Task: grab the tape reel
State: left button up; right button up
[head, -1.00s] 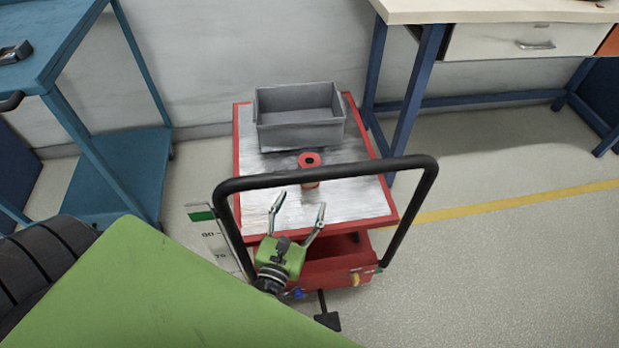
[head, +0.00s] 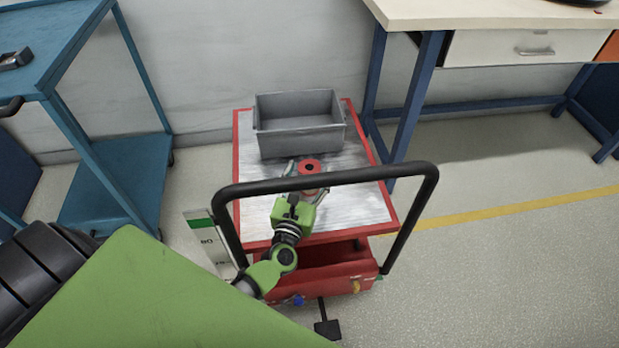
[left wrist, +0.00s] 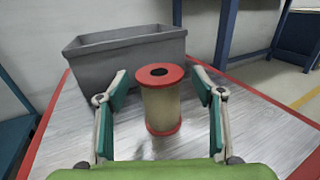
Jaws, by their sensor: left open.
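The tape reel (left wrist: 160,102) stands upright on the cart's metal top, with red end flanges and a pale tan middle. In the head view its red top (head: 308,167) shows just beyond my left gripper (head: 305,178). In the left wrist view the open fingers of my left gripper (left wrist: 160,100) stand on both sides of the reel, with a gap on each side. The reel's lower part is partly hidden in the head view by the gripper and the handle bar. My right gripper is not in view.
A grey bin (head: 299,141) stands behind the reel on the red-edged cart top (head: 360,206). The cart's black handle (head: 330,178) arches over the near side. A blue shelf unit (head: 115,182) is at left and a workbench (head: 480,14) at back right.

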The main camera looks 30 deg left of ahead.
pick_arm(q)
jog(key=shift+w+a, duration=0.2)
jog(key=shift+w, duration=0.45)
jog(key=c, duration=1.3)
jog(key=shift+r, duration=0.2)
